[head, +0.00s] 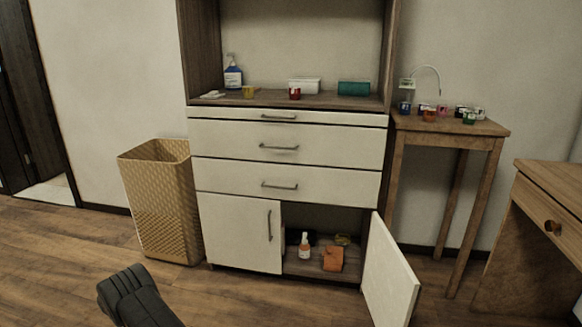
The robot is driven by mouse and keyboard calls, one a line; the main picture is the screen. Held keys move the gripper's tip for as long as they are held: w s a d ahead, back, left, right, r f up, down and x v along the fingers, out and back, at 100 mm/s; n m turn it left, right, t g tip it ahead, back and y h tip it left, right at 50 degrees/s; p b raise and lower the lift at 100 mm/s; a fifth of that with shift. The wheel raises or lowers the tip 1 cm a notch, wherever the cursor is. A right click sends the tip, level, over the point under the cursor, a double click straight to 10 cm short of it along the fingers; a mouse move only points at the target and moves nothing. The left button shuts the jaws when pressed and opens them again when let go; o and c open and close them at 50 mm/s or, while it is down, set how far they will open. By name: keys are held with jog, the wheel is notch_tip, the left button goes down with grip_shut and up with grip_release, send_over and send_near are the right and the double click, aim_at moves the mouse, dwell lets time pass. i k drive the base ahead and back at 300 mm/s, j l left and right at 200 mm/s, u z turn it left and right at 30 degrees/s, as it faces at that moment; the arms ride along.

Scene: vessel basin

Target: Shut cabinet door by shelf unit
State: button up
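The cabinet (236,178) stands against the wall, with an open shelf above, drawers in the middle and two doors below. Its right door (388,279) is swung wide open toward the room, hinged on the right side. Its left door (240,232) is shut. Inside the open compartment are a small bottle with an orange label (304,246), an orange-brown item (333,258) and a small yellowish item (343,240). My gripper (124,283), dark, shows at the lower left, over the floor and well apart from the open door. Its fingers cannot be made out clearly.
A woven basket (160,200) stands left of the cabinet. A wooden side table (450,124) with small jars and a lamp is on the right, and a wooden desk (548,190) is at the right edge. The wooden floor in front is clear.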

aim_at(392, 291)
jog(key=i+l+u, duration=0.1)
jog(key=i+l, duration=0.15)
jog(key=l, duration=0.15)
jog(key=i+l+u, duration=0.15)
jog(key=l, duration=0.25)
jog(key=i+l+u, duration=0.1)
jog(key=i+l, duration=0.2)
jog(key=l, duration=0.15)
